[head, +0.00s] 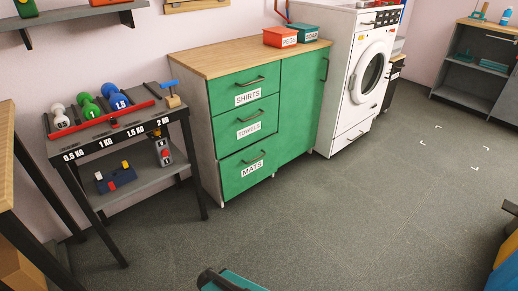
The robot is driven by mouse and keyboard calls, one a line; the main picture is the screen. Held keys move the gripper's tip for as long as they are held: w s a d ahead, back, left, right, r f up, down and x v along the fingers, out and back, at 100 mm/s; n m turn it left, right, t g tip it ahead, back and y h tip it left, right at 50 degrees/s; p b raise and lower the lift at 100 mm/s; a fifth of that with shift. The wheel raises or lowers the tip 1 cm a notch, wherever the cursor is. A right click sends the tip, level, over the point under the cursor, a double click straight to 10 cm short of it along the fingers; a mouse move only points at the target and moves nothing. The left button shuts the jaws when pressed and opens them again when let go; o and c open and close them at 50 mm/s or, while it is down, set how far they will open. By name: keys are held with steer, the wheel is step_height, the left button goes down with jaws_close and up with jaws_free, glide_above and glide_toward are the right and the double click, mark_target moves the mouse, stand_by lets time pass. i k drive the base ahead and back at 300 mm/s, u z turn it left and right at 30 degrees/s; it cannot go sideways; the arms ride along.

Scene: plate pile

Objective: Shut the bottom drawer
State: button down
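A green-fronted cabinet with a wooden top (240,55) stands against the wall. Its left side has three drawers, labelled SHIRTS, TOWELS and MATS. The bottom drawer (236,182), labelled MATS, has a bar handle (252,158) near its top edge. The top drawer (228,91) and middle drawer (230,131) look shut. I do not see my gripper's fingers in the head view.
A dark rack with dumbbells (110,113) stands left of the cabinet, close to the drawers. A white washing machine (345,125) stands at its right. Grey floor (340,220) is clear in front. A teal and black object (232,281) shows at the bottom edge, mostly cut off.

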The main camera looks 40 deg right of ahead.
mark_target(240, 172)
steer(key=z, duration=0.05)
steer(key=i, duration=1)
steer(key=u, duration=0.05)
